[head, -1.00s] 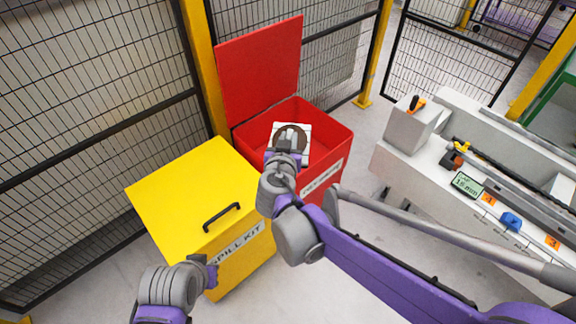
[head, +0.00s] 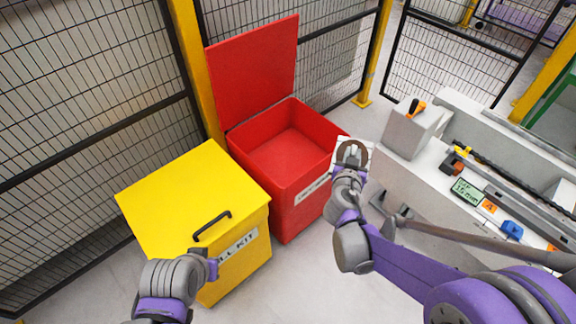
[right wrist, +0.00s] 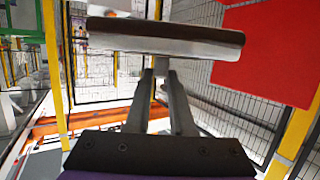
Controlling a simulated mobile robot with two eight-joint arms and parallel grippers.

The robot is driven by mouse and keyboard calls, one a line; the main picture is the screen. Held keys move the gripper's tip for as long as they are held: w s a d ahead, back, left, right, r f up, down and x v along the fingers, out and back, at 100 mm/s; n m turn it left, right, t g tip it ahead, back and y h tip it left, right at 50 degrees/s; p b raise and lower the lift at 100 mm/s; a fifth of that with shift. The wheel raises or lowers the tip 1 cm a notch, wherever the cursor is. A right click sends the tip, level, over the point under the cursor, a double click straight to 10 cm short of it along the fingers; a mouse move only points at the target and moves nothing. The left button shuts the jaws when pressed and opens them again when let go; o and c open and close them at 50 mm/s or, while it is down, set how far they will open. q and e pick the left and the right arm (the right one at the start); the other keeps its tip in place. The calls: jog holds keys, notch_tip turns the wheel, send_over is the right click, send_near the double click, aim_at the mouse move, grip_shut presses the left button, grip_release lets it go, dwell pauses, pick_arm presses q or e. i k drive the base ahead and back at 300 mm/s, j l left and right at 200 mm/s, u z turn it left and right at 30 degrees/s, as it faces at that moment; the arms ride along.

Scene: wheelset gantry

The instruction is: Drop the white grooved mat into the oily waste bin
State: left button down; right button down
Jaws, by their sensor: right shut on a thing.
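The white mat (head: 340,147) has a dark brown round patch on its face. My right gripper (head: 347,170) is shut on it and holds it up in the air. In the right wrist view the mat (right wrist: 165,42) shows nearly edge-on across the gripper fingers (right wrist: 162,75); its grooves cannot be made out. The red bin (head: 270,185) stands with its lid up, and its visible inside is empty. In the head view the mat appears at the bin's right corner, not over the opening. My left gripper (head: 211,268) is at the yellow box's front; its jaws are unclear.
A yellow spill kit box (head: 190,195) with a black handle stands left of the bin. The raised red lid (head: 255,70) and mesh fence (head: 90,100) are behind. A pale bench (head: 425,175) with tools is at the right. Some floor shows between bin and bench.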

aim_at(298, 171)
jog(key=i+l+u, duration=0.35)
jog(key=i+l, duration=0.4)
jog(key=u, duration=0.9)
jog(key=i+l, duration=0.05)
